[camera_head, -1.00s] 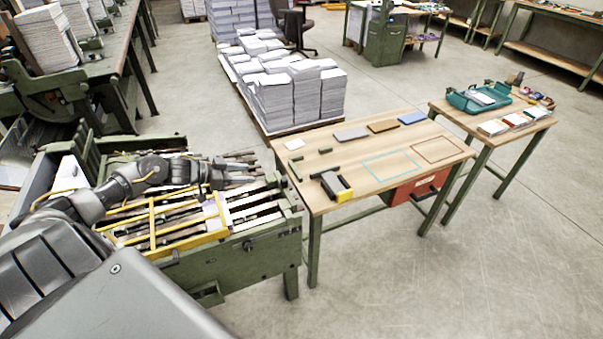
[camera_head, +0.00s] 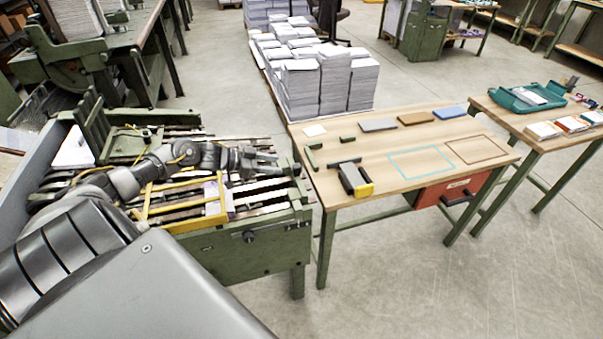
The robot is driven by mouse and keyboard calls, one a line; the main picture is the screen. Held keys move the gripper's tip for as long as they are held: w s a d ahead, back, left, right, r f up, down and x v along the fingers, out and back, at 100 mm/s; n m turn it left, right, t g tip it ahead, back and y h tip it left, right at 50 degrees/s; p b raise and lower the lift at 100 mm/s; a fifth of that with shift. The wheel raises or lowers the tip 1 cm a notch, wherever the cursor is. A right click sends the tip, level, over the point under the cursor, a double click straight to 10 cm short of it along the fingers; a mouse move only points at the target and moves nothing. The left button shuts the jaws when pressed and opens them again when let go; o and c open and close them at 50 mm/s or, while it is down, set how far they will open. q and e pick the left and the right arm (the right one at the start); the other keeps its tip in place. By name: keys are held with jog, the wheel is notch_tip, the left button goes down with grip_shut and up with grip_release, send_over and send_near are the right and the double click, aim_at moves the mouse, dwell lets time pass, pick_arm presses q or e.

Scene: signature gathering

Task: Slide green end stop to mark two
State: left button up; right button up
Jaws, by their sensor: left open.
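The green gathering machine (camera_head: 245,255) stands at left, with metal rails across its top and a yellow frame (camera_head: 190,226) over them. An upright green plate (camera_head: 91,125) rises at the machine's far left end. Small dark green pieces lie on the wooden table: an angled one (camera_head: 312,158) near its left edge and a short bar (camera_head: 347,139) beside it. I cannot tell for sure which green part is the end stop, and no numbered mark is readable. My left gripper (camera_head: 265,163) is open above the machine's rails, right of the yellow frame's middle. My right gripper is out of view.
The wooden table (camera_head: 410,170) holds a yellow-ended black tool (camera_head: 354,179) and several flat blocks, with a red drawer (camera_head: 452,189) below. Paper stacks (camera_head: 318,82) stand behind. A second table (camera_head: 540,145) is at right. The floor in front is clear.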

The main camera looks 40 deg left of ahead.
pick_arm(q)
send_over(291, 176)
jog(key=d, duration=0.4)
notch_tip(291, 176, down, 4)
jog(key=shift+w+d+f, duration=0.1)
jog(key=shift+w+d, duration=0.05)
jog(key=shift+d, duration=0.05)
grip_shut()
